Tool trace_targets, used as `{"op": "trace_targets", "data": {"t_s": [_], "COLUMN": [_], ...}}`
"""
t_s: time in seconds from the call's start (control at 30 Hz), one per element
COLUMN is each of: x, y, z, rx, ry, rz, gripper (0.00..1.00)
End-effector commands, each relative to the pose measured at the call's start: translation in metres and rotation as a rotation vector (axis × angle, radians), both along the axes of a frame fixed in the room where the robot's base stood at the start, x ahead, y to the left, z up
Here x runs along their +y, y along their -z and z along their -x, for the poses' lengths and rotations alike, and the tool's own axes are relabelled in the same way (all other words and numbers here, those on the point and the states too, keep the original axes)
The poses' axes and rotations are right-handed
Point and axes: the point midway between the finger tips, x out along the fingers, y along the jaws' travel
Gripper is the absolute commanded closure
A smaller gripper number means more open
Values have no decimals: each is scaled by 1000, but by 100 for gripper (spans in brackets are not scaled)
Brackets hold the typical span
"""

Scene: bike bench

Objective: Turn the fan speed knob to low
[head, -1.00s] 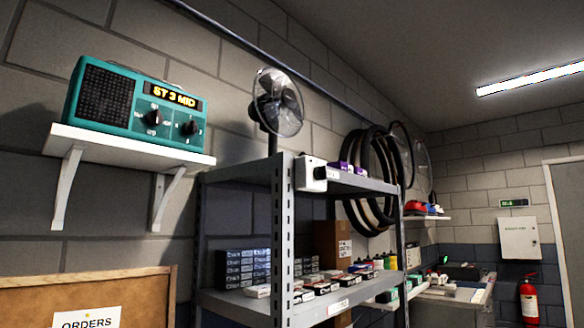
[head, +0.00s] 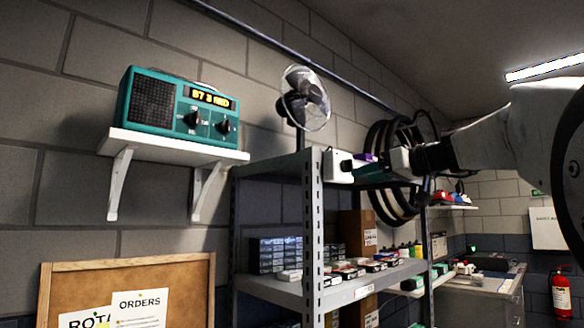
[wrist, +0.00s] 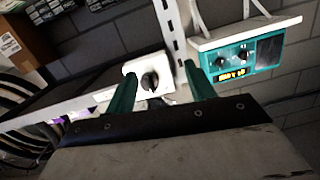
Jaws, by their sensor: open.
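The fan (head: 304,98) stands on top of the metal shelf unit. A white box (head: 338,166) sits at the upper front corner of the shelf. In the wrist view this white box (wrist: 160,68) carries a round black knob (wrist: 150,82) with a pale pointer mark; its lettering is too small to read. My gripper (head: 364,172) reaches in from the right, close to the box. In the wrist view, my gripper's (wrist: 158,82) two green fingers are apart, one on each side of the knob in the picture. The gap from fingertips to knob is hard to judge.
A teal radio (head: 178,104) with two dark knobs and a lit display stands on a white wall shelf (head: 170,146) to the left. The shelf unit (head: 314,230) holds several small boxes. Bike tyres (head: 376,140) hang behind my arm. A corkboard (head: 130,275) is at lower left.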

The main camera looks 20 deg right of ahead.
Motion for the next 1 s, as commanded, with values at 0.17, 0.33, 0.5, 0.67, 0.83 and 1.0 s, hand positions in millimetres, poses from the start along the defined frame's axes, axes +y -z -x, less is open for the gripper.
{"op": "trace_targets", "data": {"t_s": [0.17,0.33,0.5,0.67,0.83,1.0], "x": [-34,-27,-17,-10,-8,-8], "y": [-39,-41,-41,-41,-41,-41], "z": [-2,-22,-48,-66,-73,-73], "rx": [-140,-151,-150,-149,-149,-149], "ry": [36,33,32,34,35,36], "rz": [40,44,42,43,44,44], "gripper": [46,46,46,46,46,46]}}
